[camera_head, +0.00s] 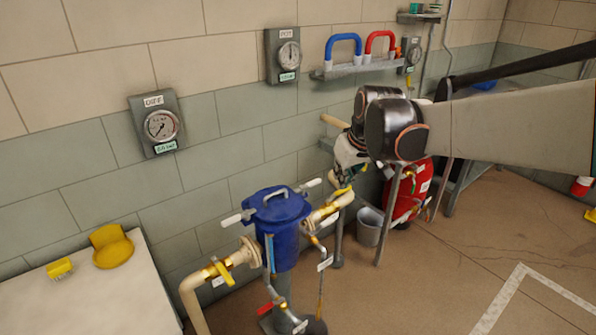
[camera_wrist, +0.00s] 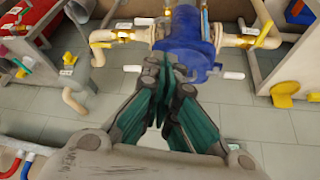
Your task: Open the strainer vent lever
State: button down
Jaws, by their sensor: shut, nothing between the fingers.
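The blue strainer pot (camera_head: 284,240) stands in a cream pipe run, with a handled lid and white-ended clamps. In the wrist view the blue pot (camera_wrist: 188,28) lies just beyond my fingertips. Yellow levers sit on the pipe left (camera_head: 227,271) and right (camera_head: 338,193) of it. A red lever (camera_head: 268,306) is low on the drain line. I cannot tell which small lever is the vent lever; it may be hidden. My gripper (camera_wrist: 168,72) has its dark green fingers shut and empty. In the head view my gripper (camera_head: 350,182) is partly hidden, near the pot's right-hand pipe.
A white-topped cabinet (camera_head: 90,290) with yellow parts stands at the left. Gauges (camera_head: 161,125) and a shelf (camera_head: 355,68) with blue and red handles are on the wall. A grey bucket (camera_head: 370,226) and a red tank (camera_head: 409,190) stand behind.

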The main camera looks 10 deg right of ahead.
jog(key=n+g, duration=0.1)
jog(key=n, duration=0.1)
send_over(322, 227)
jog(key=s, duration=0.3)
notch_tip(322, 227, down, 8)
jog(key=w+f, duration=0.4)
jog(key=f, duration=0.2)
jog(key=w+d+f+n+g+y+p, duration=0.1)
jog(key=w+f, duration=0.3)
jog(key=f, duration=0.2)
jog(key=shift+w+f+p, duration=0.25)
jog(key=shift+f+p, duration=0.05)
jog(key=shift+f, duration=0.05)
jog(key=b+x, duration=0.3)
jog(key=x, duration=0.7)
jog(key=shift+s+d+r+b, duration=0.1)
jog(key=shift+s+d+b, duration=0.35)
jog(key=shift+s, duration=0.4)
jog(key=shift+s+d+b, duration=0.35)
jog(key=shift+s+d, duration=0.15)
jog(key=shift+s, duration=0.3)
